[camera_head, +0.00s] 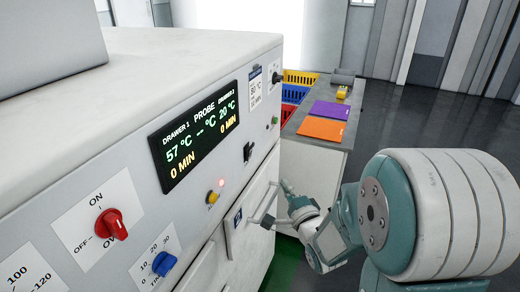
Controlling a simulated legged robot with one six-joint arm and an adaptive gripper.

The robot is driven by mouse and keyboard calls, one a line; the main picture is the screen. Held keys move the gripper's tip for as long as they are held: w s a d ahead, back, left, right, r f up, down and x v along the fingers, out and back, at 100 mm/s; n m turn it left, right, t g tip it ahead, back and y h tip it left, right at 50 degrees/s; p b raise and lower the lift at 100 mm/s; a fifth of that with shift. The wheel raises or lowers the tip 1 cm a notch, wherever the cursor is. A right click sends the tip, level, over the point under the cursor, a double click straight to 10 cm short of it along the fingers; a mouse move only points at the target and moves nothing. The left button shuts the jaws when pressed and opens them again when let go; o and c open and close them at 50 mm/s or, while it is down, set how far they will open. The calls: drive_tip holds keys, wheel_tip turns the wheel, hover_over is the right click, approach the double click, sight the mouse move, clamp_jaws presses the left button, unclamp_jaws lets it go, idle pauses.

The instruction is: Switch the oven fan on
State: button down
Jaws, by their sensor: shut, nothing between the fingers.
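The oven (150,60) is a large white cabinet filling the left side. Its slanted front panel has a red rotary knob (112,225) marked ON and OFF, a blue dial (163,264) with numbers, a yellow button (212,197) by a red lit lamp, a black switch (249,151) and a black knob (277,77) near the far end. No label reading "fan" is legible, and I cannot tell the switches' positions. My gripper (285,185) is shut and empty. It appears beside the oven's front, right of the panel and near a drawer handle (265,204); contact is unclear.
The oven's display (196,137) reads 57 °C and 20 °C. Beyond the oven, a grey counter (318,145) holds purple and orange mats (321,129) and a small yellow object (342,92). Coloured crates (299,78) stand beside it. Dark floor at right is clear.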

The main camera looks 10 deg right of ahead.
sight(249, 153)
drive_tip(key=shift+a, duration=0.15)
drive_tip(key=w+a+r, duration=0.1)
drive_tip(key=w+a, duration=0.1)
drive_tip(key=w, duration=0.4)
drive_tip(key=w+a+r, duration=0.1)
drive_tip(key=w+a, duration=0.1)
drive_tip(key=w, duration=0.4)
drive_tip(key=shift+a, duration=0.35)
drive_tip(key=shift+w, duration=0.1)
